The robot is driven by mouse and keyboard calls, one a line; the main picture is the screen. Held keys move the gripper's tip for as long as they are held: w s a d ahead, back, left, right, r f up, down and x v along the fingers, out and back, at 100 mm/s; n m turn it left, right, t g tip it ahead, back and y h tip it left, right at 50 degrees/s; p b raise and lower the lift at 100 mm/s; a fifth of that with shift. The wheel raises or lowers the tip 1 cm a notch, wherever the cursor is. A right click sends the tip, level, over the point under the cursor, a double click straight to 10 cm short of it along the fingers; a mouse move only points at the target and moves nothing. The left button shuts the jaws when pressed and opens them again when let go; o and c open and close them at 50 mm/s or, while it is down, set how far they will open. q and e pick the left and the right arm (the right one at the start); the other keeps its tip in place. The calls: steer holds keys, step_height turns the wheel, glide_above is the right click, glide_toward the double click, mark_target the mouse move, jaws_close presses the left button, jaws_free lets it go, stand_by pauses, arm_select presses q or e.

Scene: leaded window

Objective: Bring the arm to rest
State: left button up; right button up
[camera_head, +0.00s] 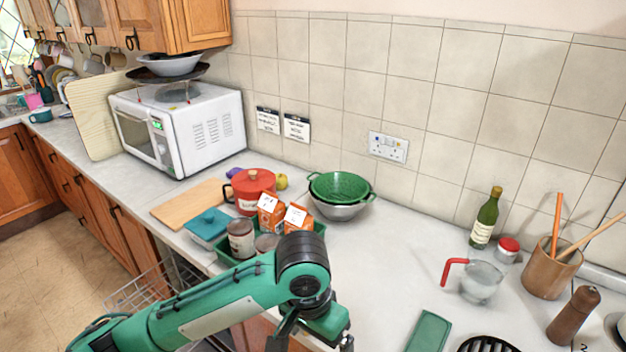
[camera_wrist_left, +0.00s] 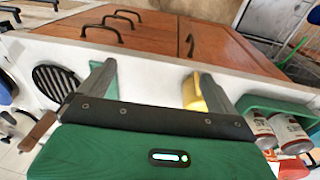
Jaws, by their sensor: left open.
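My left arm comes in from the left in the head view, and its green and black gripper (camera_head: 312,341) hangs at the bottom edge, in front of the counter (camera_head: 385,255). The fingertips are cut off there. In the left wrist view the gripper (camera_wrist_left: 158,82) is open, with its two grey fingers wide apart. White counter surface shows between them. A small yellow thing (camera_wrist_left: 190,92) shows beside the right-hand finger; I cannot tell whether it touches. No held object is visible. My right gripper is not in view.
A green crate (camera_head: 224,254) with cans and cartons stands near the arm. A colander (camera_head: 340,187), glass jug (camera_head: 481,281), bottle (camera_head: 485,218), utensil pot (camera_head: 549,268) and pepper mill (camera_head: 573,315) stand on the counter. A wire rack (camera_head: 140,290) sits below the front edge. Mid-counter is clear.

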arm_select(q)
steer(key=s+a+f+n+t+h, duration=0.25)
steer(key=s+f+h, duration=0.2)
steer(key=f, duration=0.35)
steer(key=s+a+f+n+y, duration=0.1)
steer(key=s+a+f+y, duration=0.1)
steer(key=s+a+f, duration=0.35)
steer(key=s+a+f+n+y, duration=0.1)
steer(key=s+a+f+y, duration=0.1)
steer(key=a, duration=0.7)
steer(key=s+a+f+n+y, duration=0.1)
steer(key=s+a+f+y, duration=0.2)
steer(key=a, duration=0.4)
step_height(320, 180, down, 30)
steer(key=s+r+h, duration=0.1)
steer(key=s, duration=0.1)
steer(key=s+a+f+g, duration=0.1)
steer(key=s+a+f, duration=0.2)
steer(key=s+f, duration=1.6)
steer(key=shift+f, duration=0.95)
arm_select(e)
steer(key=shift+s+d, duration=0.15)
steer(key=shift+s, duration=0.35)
